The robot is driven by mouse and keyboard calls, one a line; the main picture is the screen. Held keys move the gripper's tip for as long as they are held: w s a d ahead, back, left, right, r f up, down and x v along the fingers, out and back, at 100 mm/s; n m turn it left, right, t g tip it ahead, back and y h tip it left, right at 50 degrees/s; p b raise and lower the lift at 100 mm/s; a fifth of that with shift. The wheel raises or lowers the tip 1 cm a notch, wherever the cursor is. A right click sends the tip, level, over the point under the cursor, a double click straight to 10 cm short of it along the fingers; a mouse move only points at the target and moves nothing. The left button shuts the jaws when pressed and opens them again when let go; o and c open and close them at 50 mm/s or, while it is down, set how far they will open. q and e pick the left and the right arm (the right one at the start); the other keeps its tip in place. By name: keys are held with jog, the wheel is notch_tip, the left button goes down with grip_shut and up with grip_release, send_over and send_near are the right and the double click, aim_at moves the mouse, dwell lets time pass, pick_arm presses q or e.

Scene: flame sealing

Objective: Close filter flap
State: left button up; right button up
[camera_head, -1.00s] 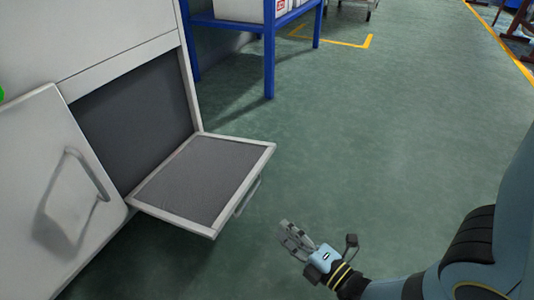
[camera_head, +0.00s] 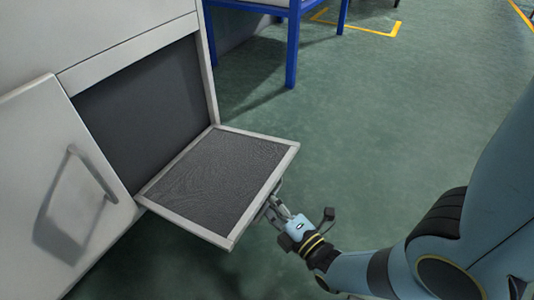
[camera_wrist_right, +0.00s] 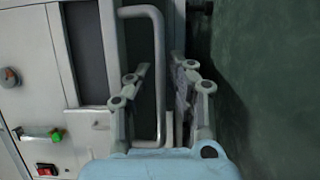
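The filter flap (camera_head: 222,178) is a pale-framed panel with a dark grey mesh. It hangs open, sticking out from the machine's dark opening (camera_head: 145,105) in the head view. My right gripper (camera_head: 271,206) is at the flap's outer edge, by its handle, which it partly hides there. In the right wrist view the pale handle (camera_wrist_right: 159,70) runs between the spread fingers of the right gripper (camera_wrist_right: 160,85). The fingers look apart, and I cannot tell whether they touch the bar. My left gripper is not in view.
A second pale door with a handle (camera_head: 93,172) is left of the opening. A blue-legged table (camera_head: 292,50) stands behind. A green-tipped switch (camera_wrist_right: 55,135) and a red switch (camera_wrist_right: 46,170) show on the machine in the wrist view. The green floor (camera_head: 400,140) right of the flap is clear.

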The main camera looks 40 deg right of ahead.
grip_shut()
dwell(0.5)
